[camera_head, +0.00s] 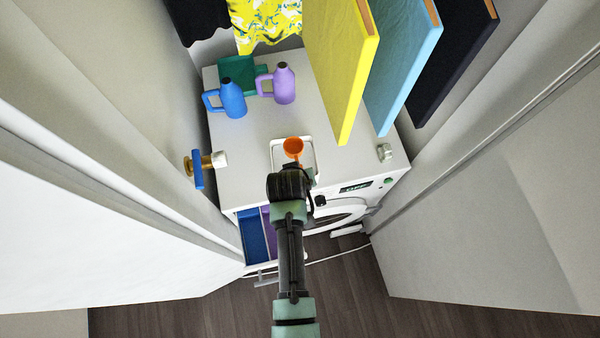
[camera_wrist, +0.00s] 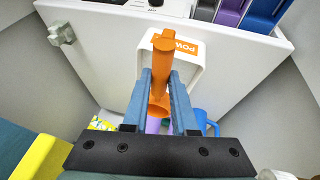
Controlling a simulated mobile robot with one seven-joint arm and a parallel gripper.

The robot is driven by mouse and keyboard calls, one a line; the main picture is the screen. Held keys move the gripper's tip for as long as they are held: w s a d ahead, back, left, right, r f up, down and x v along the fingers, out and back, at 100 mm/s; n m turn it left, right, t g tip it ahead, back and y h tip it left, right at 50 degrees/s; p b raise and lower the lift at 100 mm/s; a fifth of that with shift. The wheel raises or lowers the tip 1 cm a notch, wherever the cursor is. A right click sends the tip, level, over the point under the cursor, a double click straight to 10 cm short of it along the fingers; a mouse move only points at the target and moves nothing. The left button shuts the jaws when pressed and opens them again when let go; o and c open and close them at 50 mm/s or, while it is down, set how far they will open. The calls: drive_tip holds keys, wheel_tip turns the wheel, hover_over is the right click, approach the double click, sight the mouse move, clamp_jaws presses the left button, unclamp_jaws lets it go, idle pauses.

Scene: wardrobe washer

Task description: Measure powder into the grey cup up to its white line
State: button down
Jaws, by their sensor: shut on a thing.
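My gripper (camera_wrist: 160,78) is shut on an orange scoop (camera_wrist: 163,62), which shows between its two blue fingers in the wrist view. In the head view the round end of the scoop (camera_head: 293,146) shows just beyond my gripper (camera_head: 291,170), over the white powder box (camera_head: 276,152). The box (camera_wrist: 191,72) bears an orange powder label in the wrist view. I cannot tell whether the scoop is inside or above it, or whether it holds powder. A small grey cup (camera_head: 384,152) stands near the washer's right front edge. Its white line cannot be made out.
The white washer top (camera_head: 240,145) carries a blue jug (camera_head: 233,98), a purple jug (camera_head: 284,85) and a green container (camera_head: 243,72). Yellow, light blue and dark hanging panels overhang the right. An open drawer (camera_head: 252,240) is at the front left. Walls flank both sides.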

sight(294, 157)
drive_tip(key=w+f+g+b, duration=0.1)
drive_tip(key=b, duration=0.1)
drive_tip(key=w+f+g+b, duration=0.1)
drive_tip(key=f+b, duration=0.1)
drive_tip(key=w+f+g+b, duration=0.1)
drive_tip(key=f+g, duration=0.1)
drive_tip(key=shift+a+h+b, duration=0.25)
drive_tip(key=shift+h+b, duration=0.15)
drive_tip(key=w+g+b, duration=0.1)
drive_tip(key=b, duration=0.3)
drive_tip(key=g+b, duration=0.2)
drive_tip(key=b, duration=0.2)
drive_tip(key=w+g+b, duration=0.1)
drive_tip(key=b, duration=0.2)
drive_tip(key=shift+w+a+r+n+g+h+b, duration=0.25)
drive_tip(key=shift+w+n+g+h+b, duration=0.05)
drive_tip(key=shift+w+n+b, duration=0.1)
drive_tip(key=b, duration=0.4)
drive_tip(key=shift+w+a+r+g, duration=0.1)
drive_tip(key=shift+w+r+g, duration=0.15)
drive_tip(key=shift+g, duration=0.15)
drive_tip(key=b, duration=0.2)
drive_tip(key=shift+w+b, duration=0.3)
drive_tip(key=shift+w+b, duration=0.1)
drive_tip(key=shift+b, duration=0.35)
